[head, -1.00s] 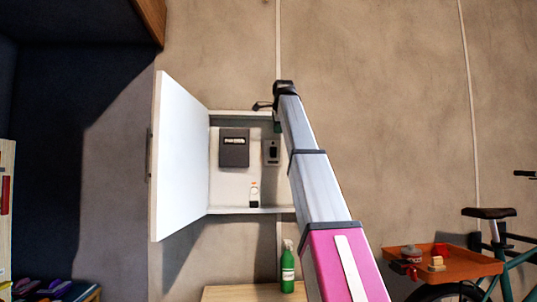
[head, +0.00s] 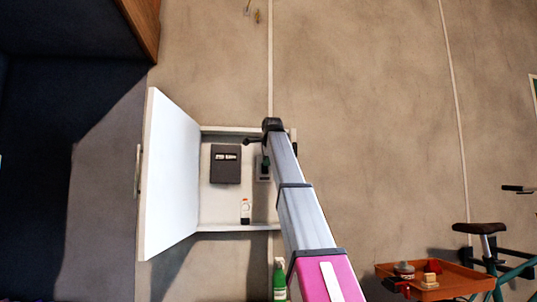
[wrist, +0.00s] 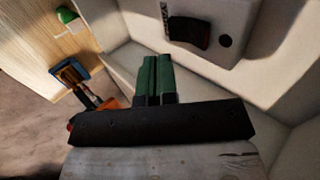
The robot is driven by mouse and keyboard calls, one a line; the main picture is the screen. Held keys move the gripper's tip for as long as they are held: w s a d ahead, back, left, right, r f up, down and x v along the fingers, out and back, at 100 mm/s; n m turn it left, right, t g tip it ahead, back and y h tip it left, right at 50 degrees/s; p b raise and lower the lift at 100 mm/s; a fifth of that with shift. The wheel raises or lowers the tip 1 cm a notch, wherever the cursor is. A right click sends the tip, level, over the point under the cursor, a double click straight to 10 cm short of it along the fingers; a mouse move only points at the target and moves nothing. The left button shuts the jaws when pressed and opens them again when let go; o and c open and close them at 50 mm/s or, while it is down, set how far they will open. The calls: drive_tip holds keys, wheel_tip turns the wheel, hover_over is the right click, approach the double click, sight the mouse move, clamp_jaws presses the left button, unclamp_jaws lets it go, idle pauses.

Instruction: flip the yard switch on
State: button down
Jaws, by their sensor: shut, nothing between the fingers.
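A white wall cabinet (head: 168,175) stands open, its door swung to the left. Inside, at the right, is a grey switch plate (head: 262,178), partly hidden by my gripper in the head view. In the wrist view the plate (wrist: 238,18) carries a dark rocker (wrist: 188,33), a round dark spot and small lettering. My gripper (head: 265,160) is in front of the plate. Its green fingers (wrist: 156,58) are shut and empty, with the tips just short of the rocker in the wrist picture; contact is not visible.
A dark grey box (head: 225,165) with a label is mounted left of the plate. A small white bottle (head: 245,212) stands on the cabinet floor. A green spray bottle (head: 279,282) is below. An orange tray (head: 450,284) and a bicycle are at right.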

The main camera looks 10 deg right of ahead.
sight(265, 172)
drive_tip(key=w+f, duration=0.1)
drive_tip(key=w, duration=0.2)
drive_tip(key=w+f, duration=0.1)
drive_tip(key=shift+w+f, duration=0.3)
drive_tip(key=shift+w+f+t, duration=0.15)
drive_tip(key=shift+w+t, duration=0.05)
drive_tip(key=shift+t, duration=0.1)
idle(0.3)
drive_tip(key=shift+r, duration=0.8)
